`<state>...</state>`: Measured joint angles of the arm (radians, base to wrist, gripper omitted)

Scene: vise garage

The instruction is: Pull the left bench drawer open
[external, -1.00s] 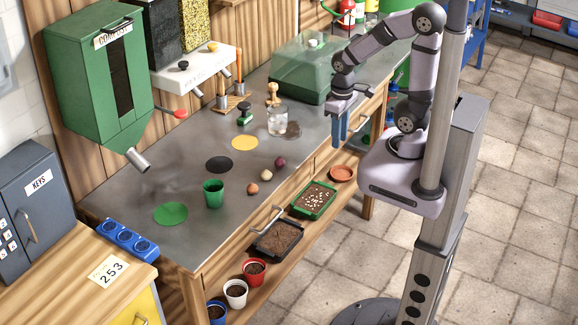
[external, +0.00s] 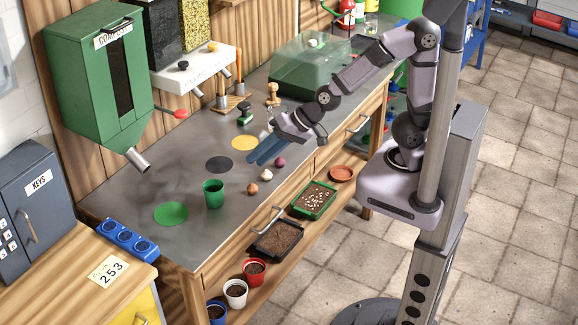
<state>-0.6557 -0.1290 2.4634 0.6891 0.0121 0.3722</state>
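The left bench drawer (external: 229,252) is a wooden front under the metal worktop, at the near left part of the bench. It looks shut. Its metal bar handle (external: 267,222) sticks out from the front. My gripper (external: 256,158) is over the worktop, above and behind the handle in the picture and clearly apart from it. Its blue fingers point down and left, close together, with nothing visible between them. Whether they are open or shut is unclear from this angle.
Below are a soil tray (external: 277,240), a green seed tray (external: 314,200) and pots, including a red one (external: 254,271). The right drawer handle (external: 359,123) is farther back.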

